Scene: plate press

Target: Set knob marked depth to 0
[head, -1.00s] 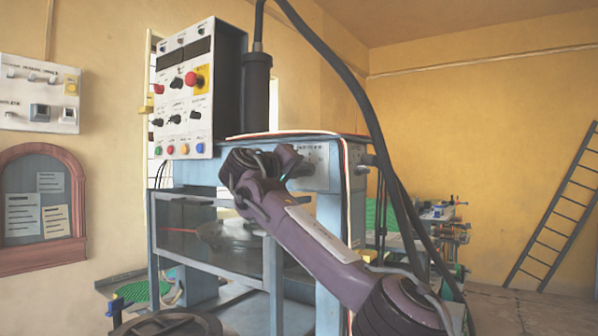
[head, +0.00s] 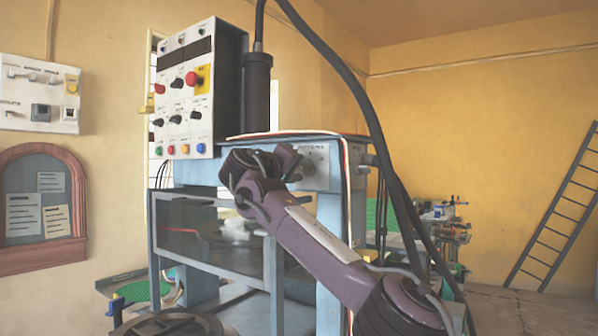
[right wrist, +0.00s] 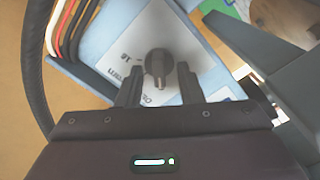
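A dark round knob (right wrist: 160,64) with a pointer ridge stands on a light panel (right wrist: 135,30) in the right wrist view. Printed lettering beside it appears upside down and is partly covered. My right gripper (right wrist: 161,92) is open, with one finger on each side of the knob's near end. The wrist view does not make clear whether the fingers touch it. In the head view my right gripper (head: 290,160) is at the light front panel (head: 322,170) of the blue press (head: 330,215), and the knob is mostly hidden there. My left gripper is not in view.
A control box (head: 185,90) with several buttons and knobs stands above the press at the left. A thick black cable (head: 365,100) arches down to the right of my right gripper. A clear guard (head: 205,235) fronts the press below it.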

